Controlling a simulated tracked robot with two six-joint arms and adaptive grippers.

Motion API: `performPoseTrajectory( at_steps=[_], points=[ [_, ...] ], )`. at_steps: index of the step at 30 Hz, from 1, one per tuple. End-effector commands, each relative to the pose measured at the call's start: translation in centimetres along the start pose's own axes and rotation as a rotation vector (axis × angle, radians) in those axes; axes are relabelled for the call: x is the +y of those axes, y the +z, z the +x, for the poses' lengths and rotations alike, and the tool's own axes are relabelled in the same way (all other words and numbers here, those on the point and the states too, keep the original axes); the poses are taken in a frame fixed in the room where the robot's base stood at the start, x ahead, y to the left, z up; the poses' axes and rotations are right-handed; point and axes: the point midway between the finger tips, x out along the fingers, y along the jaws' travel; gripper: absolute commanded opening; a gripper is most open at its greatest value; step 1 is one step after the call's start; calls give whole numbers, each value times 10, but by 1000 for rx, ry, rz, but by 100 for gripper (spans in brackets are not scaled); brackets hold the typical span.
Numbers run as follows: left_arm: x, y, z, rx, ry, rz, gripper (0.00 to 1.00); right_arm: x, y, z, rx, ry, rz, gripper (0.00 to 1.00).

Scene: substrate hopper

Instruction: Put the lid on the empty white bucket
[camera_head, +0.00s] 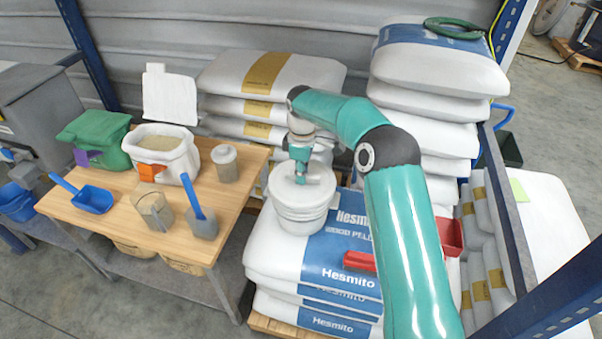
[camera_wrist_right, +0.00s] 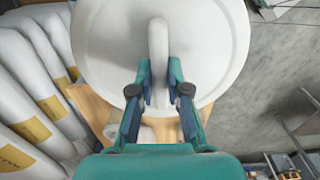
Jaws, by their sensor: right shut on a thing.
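The white bucket (camera_head: 300,218) stands upright on the stack of blue and white pellet bags. The round white lid (camera_wrist_right: 95,35) has a raised bar handle (camera_wrist_right: 158,50) across its middle. My right gripper (camera_wrist_right: 160,92) is shut on that handle, one finger on each side. In the head view the gripper (camera_head: 301,172) is over the bucket's top, and the lid (camera_head: 278,182) appears at the bucket's mouth. I cannot tell whether the lid is seated or slightly above the rim. The lid hides the bucket's inside. My left gripper is not in view.
A wooden table (camera_head: 125,212) at left carries a green bag (camera_head: 95,138), an open white sack (camera_head: 163,160), blue scoops and small containers. White bag stacks (camera_head: 430,100) rise behind and right. A red scoop (camera_head: 358,261) lies on the pellet bags in front.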

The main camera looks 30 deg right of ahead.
Motion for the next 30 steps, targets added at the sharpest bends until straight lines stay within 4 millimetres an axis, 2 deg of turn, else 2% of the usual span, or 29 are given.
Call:
performPoseTrajectory(
  at_steps=[3, 4, 9, 20, 25, 30],
  points=[
    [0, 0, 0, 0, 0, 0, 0, 0, 0, 0, 0, 0, 0, 0],
    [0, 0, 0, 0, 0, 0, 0, 0, 0, 0, 0, 0, 0, 19],
    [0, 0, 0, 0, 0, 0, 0, 0, 0, 0, 0, 0, 0, 45],
    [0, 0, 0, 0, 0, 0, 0, 0, 0, -3, 1, 1, 0, 45],
    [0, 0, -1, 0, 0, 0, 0, 1, -1, -22, 3, 4, 0, 45],
    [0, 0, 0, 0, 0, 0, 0, 1, -1, -55, 3, 5, -1, 45]
  ],
)
